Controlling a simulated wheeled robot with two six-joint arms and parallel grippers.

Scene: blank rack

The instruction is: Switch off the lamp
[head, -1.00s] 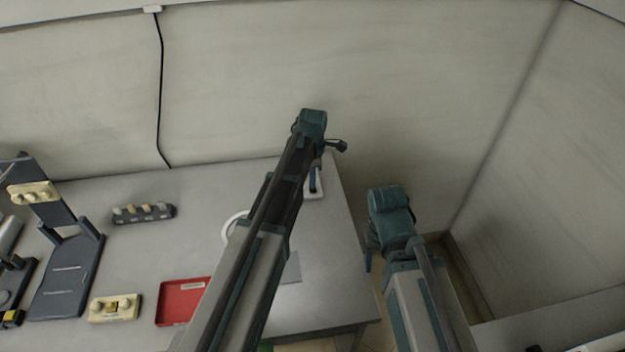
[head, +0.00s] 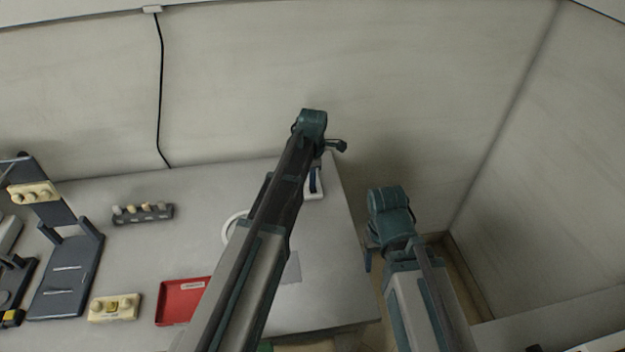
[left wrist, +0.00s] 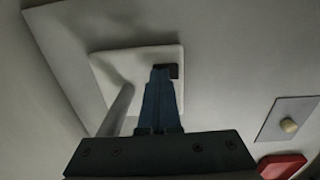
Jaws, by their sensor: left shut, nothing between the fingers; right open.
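The lamp's pale square base (left wrist: 135,62) shows in the left wrist view, with a grey stem (left wrist: 118,108) rising from it and a small dark switch (left wrist: 173,71) near its edge. The base also shows at the table's back right in the head view (head: 318,194), partly behind my arm. My left gripper (left wrist: 160,72) is shut and empty, its blue fingertips over the base at the switch; I cannot tell whether they touch it. It also shows in the head view (head: 314,182). My right gripper (head: 369,260) is open, off the table's right edge. Whether the lamp is lit is unclear.
A red tray (head: 181,302) lies left of my left arm. A white ring-shaped thing (head: 232,225) is half hidden by that arm. A cream knob box (head: 114,307), a grey knob strip (head: 142,213) and a dark stand (head: 65,268) are farther left. A wall stands behind.

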